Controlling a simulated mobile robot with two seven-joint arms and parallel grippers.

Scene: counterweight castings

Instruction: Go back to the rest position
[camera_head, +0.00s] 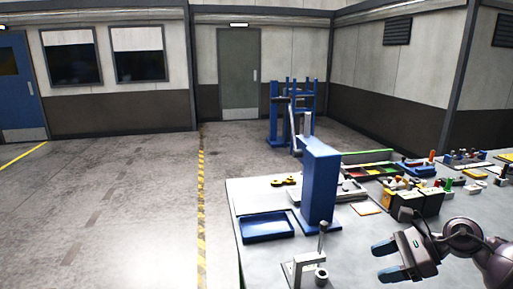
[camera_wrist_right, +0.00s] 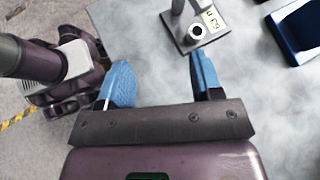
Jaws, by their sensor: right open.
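My right gripper (camera_head: 378,262) is at the lower right of the head view, above the grey table (camera_head: 345,240), with its two blue fingers apart and nothing between them. In the right wrist view the gripper (camera_wrist_right: 160,72) also shows open and empty, with the grey tabletop and floor below. A small gauge stand (camera_head: 297,270) stands on the table left of the gripper; it also shows in the right wrist view (camera_wrist_right: 188,42), beyond the fingertips and apart from them. My left gripper is not in either view.
A blue tray (camera_head: 267,238) lies near the table's left edge; a tall blue block (camera_head: 320,185) stands beside it. Several small parts and bins (camera_head: 375,171) crowd the table's back and right. A blue rack (camera_head: 277,125) stands on the floor behind. Open floor lies left.

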